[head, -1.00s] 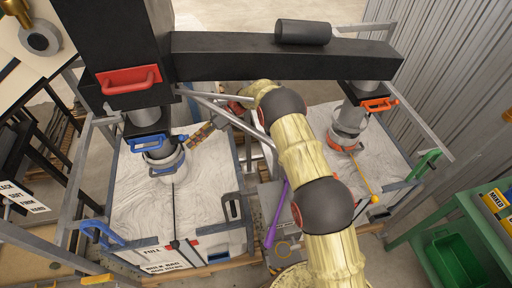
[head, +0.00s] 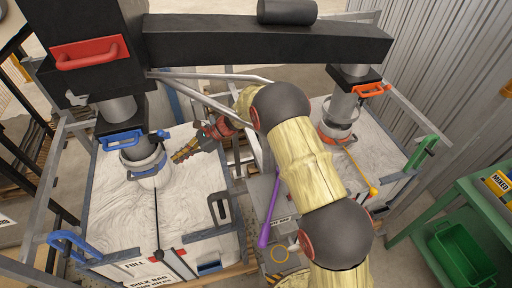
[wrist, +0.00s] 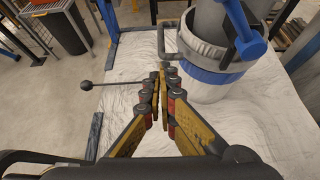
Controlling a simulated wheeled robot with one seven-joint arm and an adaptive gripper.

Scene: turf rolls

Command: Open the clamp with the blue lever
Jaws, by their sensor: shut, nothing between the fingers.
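The clamp (head: 143,164) is a grey and blue band around the white spout of the left bulk bag. A blue lever (head: 163,134) shows at its upper right. In the wrist view the clamp (wrist: 207,62) fills the upper right, with the blue lever (wrist: 249,40) running up out of the frame. My gripper (head: 177,157) is just right of the clamp in the head view, over the bag top. In the wrist view my gripper (wrist: 161,74) has its fingers together and empty, left of the band and apart from the lever. The clamp's far side is hidden.
A blue handle (head: 122,139) sits just above the clamp. A dark rod with a ball (head: 158,253) crosses the bag top (head: 112,205). A second spout with an orange handle (head: 372,90) stands right. A purple bar (head: 270,210) lies between the bags. A black beam (head: 270,40) spans above.

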